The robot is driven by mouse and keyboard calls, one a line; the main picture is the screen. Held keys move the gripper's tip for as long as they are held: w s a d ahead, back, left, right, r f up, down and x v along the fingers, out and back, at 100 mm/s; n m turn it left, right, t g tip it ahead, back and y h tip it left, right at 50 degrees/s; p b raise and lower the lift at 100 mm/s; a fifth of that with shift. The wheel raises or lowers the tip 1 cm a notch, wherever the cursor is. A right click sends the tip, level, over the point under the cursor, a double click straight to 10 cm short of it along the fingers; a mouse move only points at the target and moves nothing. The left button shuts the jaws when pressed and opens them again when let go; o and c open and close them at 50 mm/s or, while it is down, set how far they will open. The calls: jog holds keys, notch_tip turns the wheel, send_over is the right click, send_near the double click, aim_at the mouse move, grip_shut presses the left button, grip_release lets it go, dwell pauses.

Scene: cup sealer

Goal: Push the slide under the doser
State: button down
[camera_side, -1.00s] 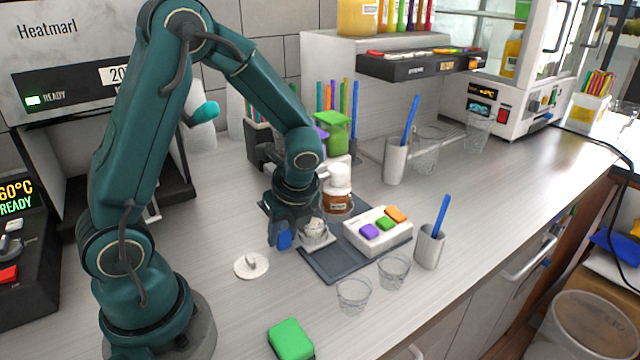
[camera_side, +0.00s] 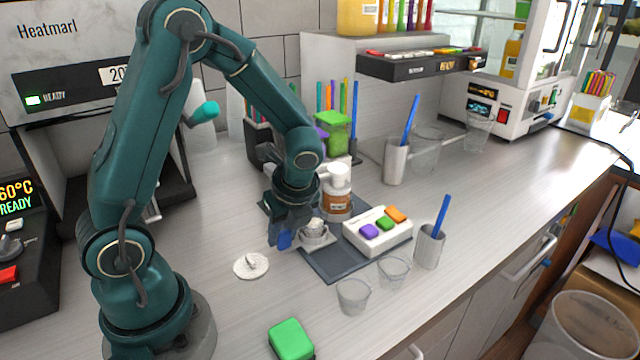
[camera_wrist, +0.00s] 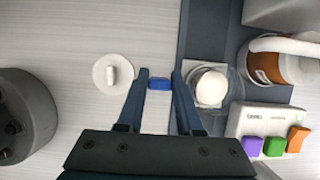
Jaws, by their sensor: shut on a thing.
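The slide is a small pale plate (camera_side: 326,243) with a blue tab (camera_side: 284,240) at its left end, on the dark base (camera_side: 335,268). A clear cup with a white round thing in it (camera_side: 314,228) sits on the plate; it also shows in the wrist view (camera_wrist: 210,88). The doser (camera_side: 336,203), an orange-brown jar with a white top, stands just behind and right of the cup; the cup is beside it. My gripper (camera_side: 286,236) is low at the slide's left end. In the wrist view its fingers (camera_wrist: 159,74) are shut on the blue tab (camera_wrist: 158,84).
A white box with purple, green and orange buttons (camera_side: 378,232) stands right of the slide. A round white lid (camera_side: 251,265) lies left of the base. Clear cups (camera_side: 353,296) and a grey holder (camera_side: 429,247) stand in front. A green block (camera_side: 291,339) lies near the front edge.

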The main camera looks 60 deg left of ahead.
jog(key=shift+a, duration=0.15)
jog(key=a, duration=0.9)
jog(key=c, duration=0.8)
grip_release()
jog(key=shift+c, duration=0.2)
jog(key=shift+r, duration=0.1)
jog(key=shift+v, duration=2.55)
